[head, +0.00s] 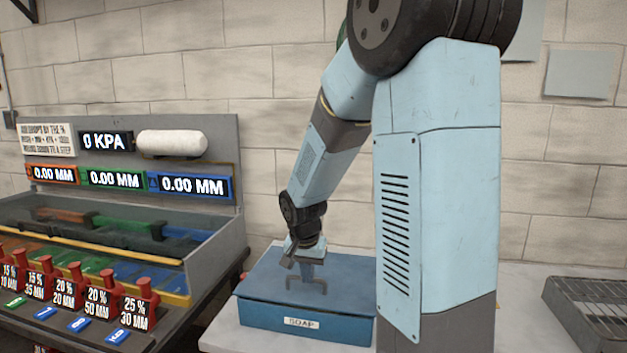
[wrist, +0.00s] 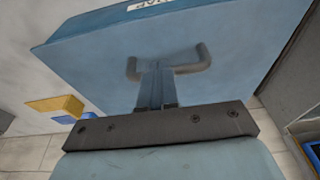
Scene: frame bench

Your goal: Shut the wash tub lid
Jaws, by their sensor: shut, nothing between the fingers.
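The wash tub (head: 268,317) is a blue box with a SOAP label on its front, standing on the pale bench top. Its blue lid (head: 262,277) lies flat over the tub with no clear gap at the front edge; my arm column hides the right end. A grey bar handle (head: 323,285) is on the lid. My gripper (head: 306,275) points down at the handle, fingers together and empty. In the wrist view the closed gripper (wrist: 157,75) is over the middle of the handle (wrist: 195,66), in front of the lid (wrist: 85,60). I cannot tell whether the fingertips touch it.
A test bench with 0 KPA (head: 105,141) and 0.00 MM displays stands at the left, with a row of red-topped labelled pieces (head: 100,300) along its front.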

